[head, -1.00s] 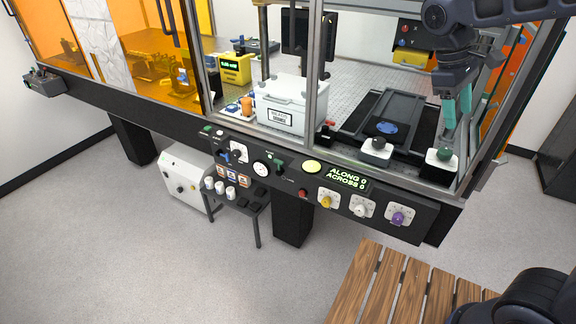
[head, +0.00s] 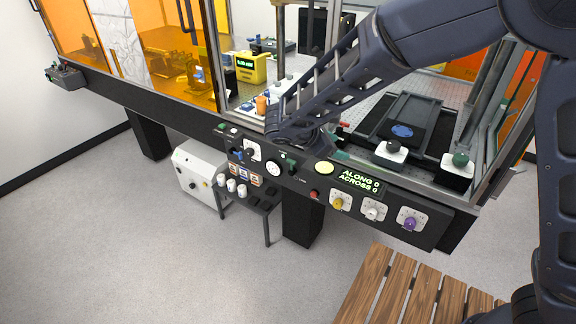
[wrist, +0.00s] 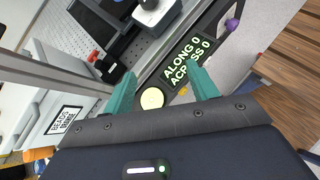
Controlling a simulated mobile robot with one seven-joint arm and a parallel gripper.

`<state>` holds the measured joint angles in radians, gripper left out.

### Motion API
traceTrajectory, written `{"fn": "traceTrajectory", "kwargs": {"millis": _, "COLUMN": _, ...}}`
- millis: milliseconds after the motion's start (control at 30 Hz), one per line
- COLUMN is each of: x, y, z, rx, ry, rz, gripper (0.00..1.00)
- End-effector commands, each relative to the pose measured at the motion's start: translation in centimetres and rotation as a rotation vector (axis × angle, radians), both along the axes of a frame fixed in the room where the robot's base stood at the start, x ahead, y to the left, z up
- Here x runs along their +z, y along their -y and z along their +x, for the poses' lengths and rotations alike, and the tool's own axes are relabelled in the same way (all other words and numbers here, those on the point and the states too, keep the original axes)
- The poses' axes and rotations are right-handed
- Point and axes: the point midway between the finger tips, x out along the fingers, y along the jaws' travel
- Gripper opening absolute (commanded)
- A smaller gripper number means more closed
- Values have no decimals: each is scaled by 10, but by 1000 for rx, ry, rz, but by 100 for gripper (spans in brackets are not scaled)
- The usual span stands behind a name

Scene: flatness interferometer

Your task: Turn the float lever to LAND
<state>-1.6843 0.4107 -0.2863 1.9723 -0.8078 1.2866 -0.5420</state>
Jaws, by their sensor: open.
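The dark front control panel (head: 262,165) runs along the bench's front edge in the head view. A small green handle (head: 291,163) beside the white dial may be the float lever; its lettering and setting are too small to read. My gripper, with teal fingers (wrist: 163,90), is open and empty in the wrist view. Between and beyond the fingers are the pale round button (wrist: 152,98) and the ALONG/ACROSS display (wrist: 188,59). In the head view my forearm and wrist hang over the panel and mostly hide the fingers. I cannot make out the lever in the wrist view.
A white box (wrist: 40,105) stands at the left of the wrist view. A red-topped knob (wrist: 96,57) is close by. In the head view, black and green knobs (head: 391,152) and a dark stage (head: 408,118) lie right of my wrist.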

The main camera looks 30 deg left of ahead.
Motion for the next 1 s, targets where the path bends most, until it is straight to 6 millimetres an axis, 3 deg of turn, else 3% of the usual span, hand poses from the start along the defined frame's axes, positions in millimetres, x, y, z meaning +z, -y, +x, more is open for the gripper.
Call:
{"fn": "traceTrajectory", "kwargs": {"millis": 200, "x": -53, "y": -54, "z": -33, "rx": 227, "ry": 69, "rz": -147, "gripper": 58}}
{"fn": "traceTrajectory", "kwargs": {"millis": 467, "x": -107, "y": -104, "z": -59, "rx": 410, "ry": 179, "rz": -279, "gripper": 58}}
{"fn": "traceTrajectory", "kwargs": {"millis": 800, "x": -163, "y": -156, "z": -67, "rx": 519, "ry": 375, "rz": -373, "gripper": 58}}
{"fn": "traceTrajectory", "kwargs": {"millis": 1000, "x": -181, "y": -178, "z": -66, "rx": 546, "ry": 488, "rz": -390, "gripper": 58}}
